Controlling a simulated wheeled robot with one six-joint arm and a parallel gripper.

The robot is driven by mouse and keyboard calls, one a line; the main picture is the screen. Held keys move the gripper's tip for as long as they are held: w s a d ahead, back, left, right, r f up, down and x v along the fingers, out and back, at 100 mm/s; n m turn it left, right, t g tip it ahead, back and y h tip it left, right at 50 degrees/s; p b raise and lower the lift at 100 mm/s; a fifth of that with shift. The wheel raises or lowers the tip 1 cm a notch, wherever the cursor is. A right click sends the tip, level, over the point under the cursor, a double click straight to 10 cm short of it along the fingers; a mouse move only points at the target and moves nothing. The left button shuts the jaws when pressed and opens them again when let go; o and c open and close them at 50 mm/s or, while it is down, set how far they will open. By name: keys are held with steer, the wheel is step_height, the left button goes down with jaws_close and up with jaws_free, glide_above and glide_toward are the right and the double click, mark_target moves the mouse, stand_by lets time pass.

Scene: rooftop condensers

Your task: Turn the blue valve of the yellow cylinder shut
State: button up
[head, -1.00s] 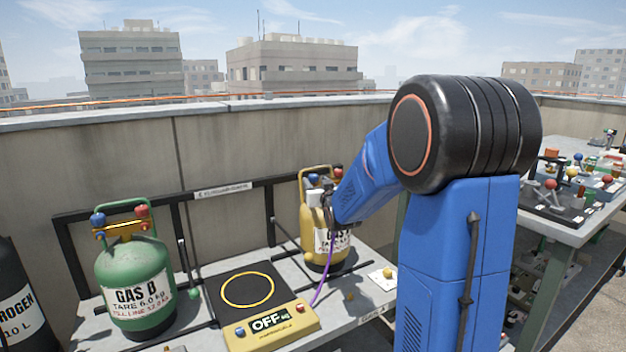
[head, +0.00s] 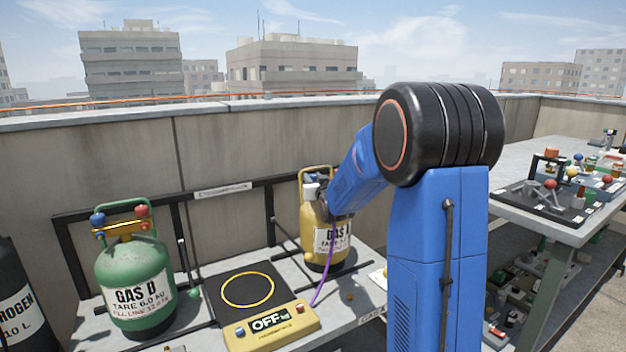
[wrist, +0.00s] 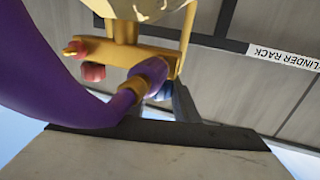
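The yellow cylinder (head: 313,238) stands upright at the right of the bench, with a purple hose (head: 325,275) beside it. In the head view my forearm and gripper cover part of its top. The wrist view looks upside down onto its valve bar (wrist: 115,52). A red knob (wrist: 93,71) sits at one end. The blue valve (wrist: 166,92) is mostly hidden behind the purple hose fitting. A grey piece that looks like a finger of my gripper (wrist: 182,102) is right beside the blue valve. I cannot tell whether it touches it, or how far the fingers are apart.
A green cylinder (head: 133,285) stands at the left of the bench. Between the cylinders lie a black scale plate (head: 228,285) and a yellow box reading OFF (head: 270,327). The black rack (head: 235,187) runs behind. A second table (head: 520,205) with small parts is at right.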

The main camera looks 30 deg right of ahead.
steer(key=shift+m+h, duration=0.5)
steer(key=shift+h, duration=0.3)
steer(key=shift+m+g+h, duration=1.5)
steer(key=shift+m+h, duration=0.3)
steer(key=shift+h, duration=0.7)
steer(key=m+g+h, duration=0.4)
steer(key=g+h, duration=0.1)
steer(key=shift+w+f+m+g, duration=0.1)
steer(key=shift+m+g, duration=0.2)
steer(key=shift+m, duration=0.1)
steer(key=m+g+h, duration=0.1)
steer(key=m+g, duration=0.1)
steer(key=g, duration=0.2)
steer(key=m+g+h, duration=0.1)
steer(key=m+g, duration=0.2)
steer(key=g, duration=0.1)
steer(key=m+g, duration=0.3)
steer(key=g, duration=0.1)
steer(key=m+g+y, duration=0.1)
steer(key=m+g, duration=0.1)
steer(key=g, duration=0.2)
steer(key=shift+s+m, duration=0.2)
steer(key=shift+m, duration=0.2)
steer(key=shift+g, duration=0.3)
steer(key=shift+d, duration=0.1)
steer(key=o, duration=1.1)
steer(key=shift+c, duration=0.2)
